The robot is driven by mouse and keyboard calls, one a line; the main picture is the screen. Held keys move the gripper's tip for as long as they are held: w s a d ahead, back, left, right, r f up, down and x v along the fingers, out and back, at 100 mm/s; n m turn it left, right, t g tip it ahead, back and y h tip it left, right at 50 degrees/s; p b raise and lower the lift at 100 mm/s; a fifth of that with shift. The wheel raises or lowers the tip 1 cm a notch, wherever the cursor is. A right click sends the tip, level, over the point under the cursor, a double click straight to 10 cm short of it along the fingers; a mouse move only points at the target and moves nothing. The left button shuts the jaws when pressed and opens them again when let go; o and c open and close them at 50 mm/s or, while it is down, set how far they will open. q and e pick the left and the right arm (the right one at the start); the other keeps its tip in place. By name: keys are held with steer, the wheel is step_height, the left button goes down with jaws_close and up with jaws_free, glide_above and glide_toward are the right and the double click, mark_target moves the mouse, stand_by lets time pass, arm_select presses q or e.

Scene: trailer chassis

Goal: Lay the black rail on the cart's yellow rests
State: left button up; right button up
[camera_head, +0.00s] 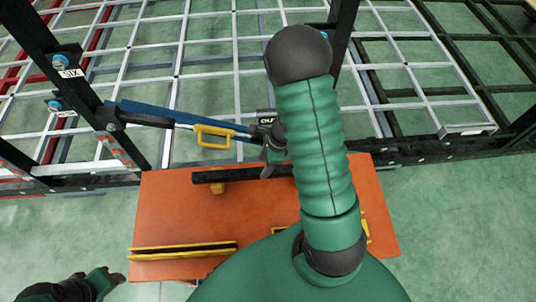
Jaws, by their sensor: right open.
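The orange cart (165,210) stands in front of the frame. The black rail (235,175) lies level across the back part of the cart top, above a yellow rest (217,188). Its right part is hidden behind my right arm. A second yellow piece (366,228) shows partly at the right of that arm. My right gripper (268,168) is open at the rail, its fingers close to it; I cannot tell whether they touch it. A green and black part of mine shows at lower left; I cannot make out left gripper fingers there.
A yellow-edged dark slot (182,250) runs along the cart's front left. Behind the cart is a chassis of pale grid bars (180,75) and dark posts (75,80). A blue bar (170,112) and a yellow handle (214,136) are near my right gripper. Green floor is clear at right.

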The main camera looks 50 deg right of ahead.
steer(key=p+v, duration=0.1)
steer(key=v, duration=0.5)
arm_select(q)
steer(key=shift+f+b, duration=0.3)
steer(key=shift+b, duration=0.8)
arm_select(e)
steer(key=a+r+n+h, duration=0.1)
steer(key=a+r+n, duration=0.2)
steer(key=a+n, duration=0.4)
steer(key=s+a+r+n+h, duration=0.1)
steer(key=a+r+n, duration=0.2)
steer(key=a+n, duration=0.5)
steer(key=shift+r+n+h, duration=0.3)
steer(key=shift+n, duration=5.2)
arm_select(q)
steer(key=shift+d, duration=0.3)
arm_select(e)
steer(key=shift+s+d, duration=0.1)
steer(key=shift+d, duration=0.2)
